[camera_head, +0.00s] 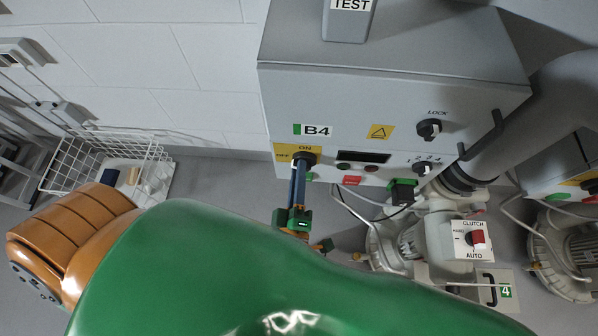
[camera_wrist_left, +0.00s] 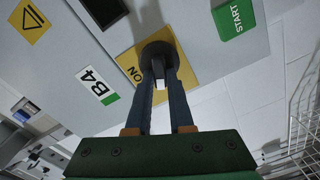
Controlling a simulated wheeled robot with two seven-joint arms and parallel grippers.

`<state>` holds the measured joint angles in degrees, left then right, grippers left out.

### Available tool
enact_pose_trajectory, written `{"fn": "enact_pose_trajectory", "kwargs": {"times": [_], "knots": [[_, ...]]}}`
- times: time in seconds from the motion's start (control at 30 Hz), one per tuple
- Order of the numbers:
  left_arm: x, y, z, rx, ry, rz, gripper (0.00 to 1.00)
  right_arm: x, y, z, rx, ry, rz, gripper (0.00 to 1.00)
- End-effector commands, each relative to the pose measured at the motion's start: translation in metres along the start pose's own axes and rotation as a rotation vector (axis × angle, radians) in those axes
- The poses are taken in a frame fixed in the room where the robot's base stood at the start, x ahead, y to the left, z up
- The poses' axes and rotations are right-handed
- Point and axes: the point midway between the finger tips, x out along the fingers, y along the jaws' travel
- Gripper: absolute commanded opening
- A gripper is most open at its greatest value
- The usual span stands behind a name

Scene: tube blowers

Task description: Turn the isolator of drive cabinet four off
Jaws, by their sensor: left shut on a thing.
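Drive cabinet B4 (camera_head: 395,105) is a grey box with its B4 label (camera_head: 313,130) on the front. Its isolator is a black knob (camera_head: 305,157) on a yellow plate (camera_head: 284,149) marked ON at the top and OFF at the left. My left gripper (camera_head: 299,168) reaches up from below, its blue fingers shut on the knob. In the left wrist view the fingers frame the knob (camera_wrist_left: 157,49), with a white mark between them. My right gripper is not in view.
A LOCK switch (camera_head: 429,128) and a numbered selector (camera_head: 421,169) sit right of the isolator. The START label (camera_wrist_left: 234,17) is close to the fingers. A CLUTCH box (camera_head: 472,239) and blower machinery stand below right. A wire basket (camera_head: 92,165) is at left.

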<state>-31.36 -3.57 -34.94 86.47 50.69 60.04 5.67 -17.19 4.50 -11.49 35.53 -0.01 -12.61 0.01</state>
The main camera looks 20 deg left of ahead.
Motion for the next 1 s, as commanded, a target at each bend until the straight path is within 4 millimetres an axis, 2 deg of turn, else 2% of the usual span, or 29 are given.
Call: {"fn": "enact_pose_trajectory", "kwargs": {"times": [0.2,0.5,1.0], "knots": [[0.0,-0.004,0.001,-0.182,-0.002,-0.003,0.0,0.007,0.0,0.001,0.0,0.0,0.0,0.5],[-0.001,-0.006,0.002,-0.364,-0.002,-0.004,0.0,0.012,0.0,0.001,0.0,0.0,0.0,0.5],[-0.001,-0.007,0.002,-0.461,-0.002,-0.005,0.0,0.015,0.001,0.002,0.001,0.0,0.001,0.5]]}}
